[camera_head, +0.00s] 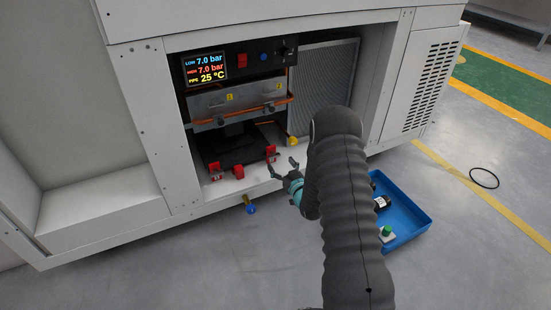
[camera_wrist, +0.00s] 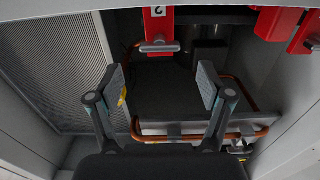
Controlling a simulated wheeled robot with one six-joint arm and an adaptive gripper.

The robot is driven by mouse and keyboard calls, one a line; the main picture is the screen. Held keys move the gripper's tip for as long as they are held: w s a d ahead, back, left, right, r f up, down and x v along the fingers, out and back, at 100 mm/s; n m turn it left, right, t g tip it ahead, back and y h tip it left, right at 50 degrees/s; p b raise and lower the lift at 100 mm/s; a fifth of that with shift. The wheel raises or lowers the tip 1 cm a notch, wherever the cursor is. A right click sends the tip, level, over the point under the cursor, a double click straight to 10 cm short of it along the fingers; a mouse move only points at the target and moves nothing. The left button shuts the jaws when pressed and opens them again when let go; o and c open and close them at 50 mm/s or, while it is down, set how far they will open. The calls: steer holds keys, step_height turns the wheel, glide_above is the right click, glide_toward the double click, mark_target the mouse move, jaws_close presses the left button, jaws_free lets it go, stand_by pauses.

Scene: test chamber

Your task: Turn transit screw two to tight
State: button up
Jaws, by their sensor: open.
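Transit screw two (camera_wrist: 158,47) has a grey cross-handle at the end of a red bracket (camera_wrist: 159,22) marked 2, which looks upside down in the wrist view. In the head view a red bracket (camera_head: 271,152), likely the same one, stands at the right of the black base in the cabinet opening. My gripper (camera_head: 281,166) is open and empty in front of it. In the wrist view my gripper (camera_wrist: 162,80) has its fingers wide apart, with the screw beyond the gap, apparently untouched. How tight the screw sits cannot be told.
Other red brackets (camera_head: 239,172) (camera_head: 215,171) stand to the left. A panel with a lit display (camera_head: 205,67) and copper pipes (camera_head: 285,100) are above. A grille (camera_head: 328,85) closes the right. A blue tray (camera_head: 415,220) with parts lies on the floor.

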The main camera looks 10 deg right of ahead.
mark_target(275, 156)
steer(key=shift+x, duration=2.6)
steer(key=c, duration=1.2)
